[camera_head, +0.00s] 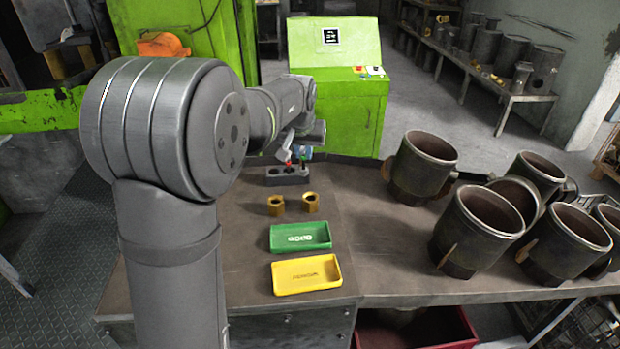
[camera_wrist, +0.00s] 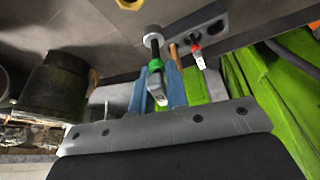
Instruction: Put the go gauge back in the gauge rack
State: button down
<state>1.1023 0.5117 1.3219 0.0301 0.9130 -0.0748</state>
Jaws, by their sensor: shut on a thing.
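The go gauge, with a green collar (camera_wrist: 155,66), is between the blue fingers of my gripper (camera_wrist: 158,84) in the wrist view. My gripper is shut on its handle. The gauge's far end shows as a grey disc close to the end of the grey gauge rack (camera_wrist: 218,22). I cannot tell whether the gauge is in a hole or just above it. A gauge with a red collar (camera_wrist: 197,50) stands in the rack beside it. In the head view, the rack (camera_head: 288,178) is on the bench below my gripper (camera_head: 303,156), with the green collar above its right part.
Two brass hex nuts (camera_head: 276,206) (camera_head: 310,203) lie in front of the rack. A green tray (camera_head: 300,246) and a yellow tray (camera_head: 290,286) are nearer. Several large dark cylinders (camera_head: 420,168) crowd the right of the bench. A green control cabinet (camera_head: 345,105) stands behind.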

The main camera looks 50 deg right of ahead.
jog(key=w+d+r, duration=0.1)
jog(key=w+d, duration=0.1)
jog(key=w, duration=0.8)
notch_tip(320, 180, down, 6)
jog(key=w, duration=0.2)
jog(key=shift+w+a+r, duration=0.15)
jog(key=shift+w+a, duration=0.25)
jog(key=shift+a, duration=0.05)
jog(key=shift+f, duration=1.85)
dwell(0.5)
jog(key=c, duration=1.3)
grip_release()
